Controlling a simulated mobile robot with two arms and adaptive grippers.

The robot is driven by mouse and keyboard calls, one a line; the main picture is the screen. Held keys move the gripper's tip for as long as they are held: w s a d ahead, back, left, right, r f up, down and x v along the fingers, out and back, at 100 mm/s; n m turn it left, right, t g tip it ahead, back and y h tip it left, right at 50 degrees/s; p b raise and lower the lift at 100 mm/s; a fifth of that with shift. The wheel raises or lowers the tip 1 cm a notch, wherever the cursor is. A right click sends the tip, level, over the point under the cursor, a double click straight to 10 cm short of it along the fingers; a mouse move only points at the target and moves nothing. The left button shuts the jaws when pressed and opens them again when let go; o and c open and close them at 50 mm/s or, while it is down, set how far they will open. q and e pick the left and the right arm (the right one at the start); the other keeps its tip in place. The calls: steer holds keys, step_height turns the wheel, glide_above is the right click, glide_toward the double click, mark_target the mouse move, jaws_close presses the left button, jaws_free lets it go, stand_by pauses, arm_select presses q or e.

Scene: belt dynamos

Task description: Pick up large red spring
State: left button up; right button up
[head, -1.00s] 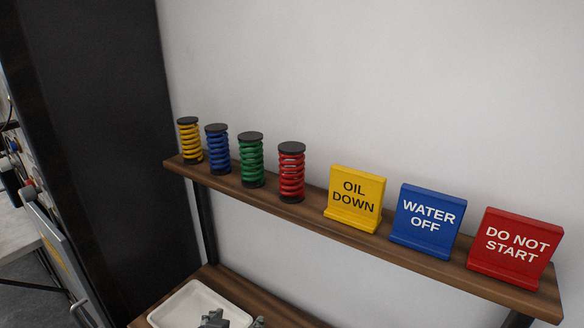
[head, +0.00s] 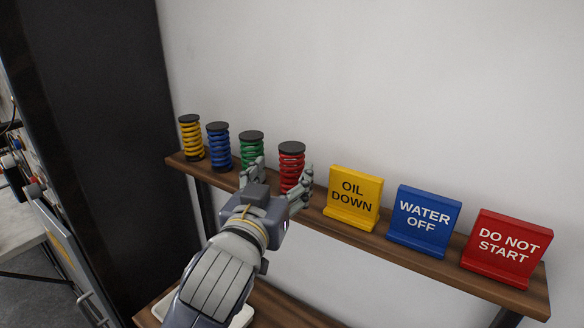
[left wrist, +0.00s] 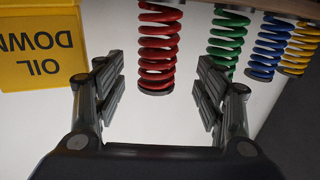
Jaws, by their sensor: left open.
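The large red spring (head: 291,165) stands upright on the wooden shelf, with a black cap on top, between the green spring and the yellow OIL DOWN sign. In the left wrist view, which shows the scene upside down, the red spring (left wrist: 158,45) lies ahead between the finger lines. My left gripper (head: 279,177) is open in front of the red spring, its fingers spread to either side in the picture. It also shows open and empty in the left wrist view (left wrist: 160,85). It hides the lower part of the red spring in the head view. My right gripper is not in view.
The green spring (head: 251,148), blue spring (head: 219,150) and yellow spring (head: 191,140) stand to the left on the shelf (head: 400,248). The yellow OIL DOWN sign (head: 352,198) is close on the right, then blue (head: 424,220) and red (head: 506,250) signs. A wall stands behind.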

mark_target(288, 170)
arm_select(q)
steer(key=shift+w+d, duration=0.15)
steer(key=shift+w, duration=0.3)
steer(key=shift+w+d+r+p, duration=0.1)
steer(key=shift+w+p, duration=0.2)
steer(key=shift+p, duration=0.1)
steer(key=p+x, duration=0.1)
steer(key=x, duration=0.2)
steer(key=shift+d+p, duration=0.15)
steer(key=shift+p, duration=0.2)
steer(key=shift+w+d+f, duration=0.15)
steer(key=shift+w+f, duration=0.1)
steer(key=shift+w, duration=0.4)
steer(key=shift+s, duration=0.1)
steer(key=shift+r, duration=0.1)
steer(key=c, duration=1.4)
